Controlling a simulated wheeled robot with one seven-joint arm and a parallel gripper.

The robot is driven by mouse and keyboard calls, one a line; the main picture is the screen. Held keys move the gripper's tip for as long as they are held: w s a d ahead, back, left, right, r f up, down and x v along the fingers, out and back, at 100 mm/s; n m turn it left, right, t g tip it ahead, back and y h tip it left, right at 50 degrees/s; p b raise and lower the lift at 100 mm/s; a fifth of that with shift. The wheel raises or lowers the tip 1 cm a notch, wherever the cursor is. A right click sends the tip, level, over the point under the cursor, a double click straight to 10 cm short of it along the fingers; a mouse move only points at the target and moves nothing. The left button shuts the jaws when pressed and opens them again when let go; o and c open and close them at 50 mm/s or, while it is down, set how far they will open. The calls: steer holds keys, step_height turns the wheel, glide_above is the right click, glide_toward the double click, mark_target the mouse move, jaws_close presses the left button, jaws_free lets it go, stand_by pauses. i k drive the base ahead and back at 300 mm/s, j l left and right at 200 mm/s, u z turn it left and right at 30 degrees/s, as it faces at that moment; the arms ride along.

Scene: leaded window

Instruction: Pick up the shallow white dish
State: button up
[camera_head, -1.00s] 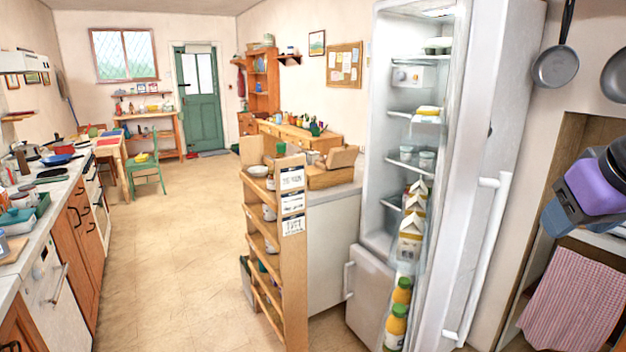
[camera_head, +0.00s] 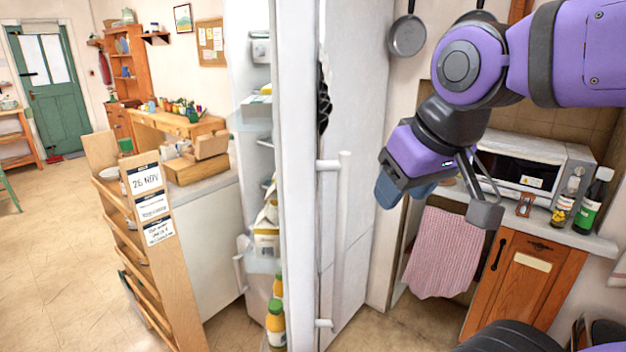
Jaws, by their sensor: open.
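A pale, dish-like object (camera_head: 109,173) shows on top of the wooden shelf unit (camera_head: 152,262) at the left. It is partly hidden by the unit's end board, and I cannot tell for sure that it is the shallow white dish. My gripper (camera_head: 437,202) is open and empty at the right, in front of the counter and the hanging pink cloth. It is far from the shelf unit and touches nothing that I can see.
The open fridge door (camera_head: 345,130) stands between my gripper and the shelf unit. A microwave (camera_head: 530,165), an hourglass (camera_head: 525,204) and bottles (camera_head: 585,205) are on the right counter. A pink striped cloth (camera_head: 446,255) hangs below. Floor (camera_head: 60,270) is clear at left.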

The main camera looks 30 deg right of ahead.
mark_target(112, 174)
steer(key=i+l+u, duration=0.1)
steer(key=l, duration=0.3)
steer(key=i+l+u, duration=0.1)
steer(key=l, duration=0.25)
steer(key=i+l+u, duration=0.1)
steer(key=l, duration=0.3)
steer(key=j+z, duration=0.1)
steer(key=j, duration=0.6)
steer(key=k+j+z, duration=0.15)
steer(key=j, duration=0.5)
steer(key=i+j, duration=0.1)
steer(key=j, duration=0.3)
steer(key=i+j, duration=0.15)
steer(key=j, duration=0.3)
steer(key=i+j, duration=0.1)
steer(key=j, duration=0.3)
steer(key=i+j, duration=0.5)
steer(key=j, duration=0.2)
steer(key=i+j+z, duration=0.25)
steer(key=i+j, duration=0.5)
steer(key=i+j+z, duration=0.1)
steer(key=i+j, duration=0.15)
steer(key=i, duration=0.15)
steer(key=i+j+z, duration=0.1)
steer(key=i+j, duration=0.15)
steer(key=i, duration=0.2)
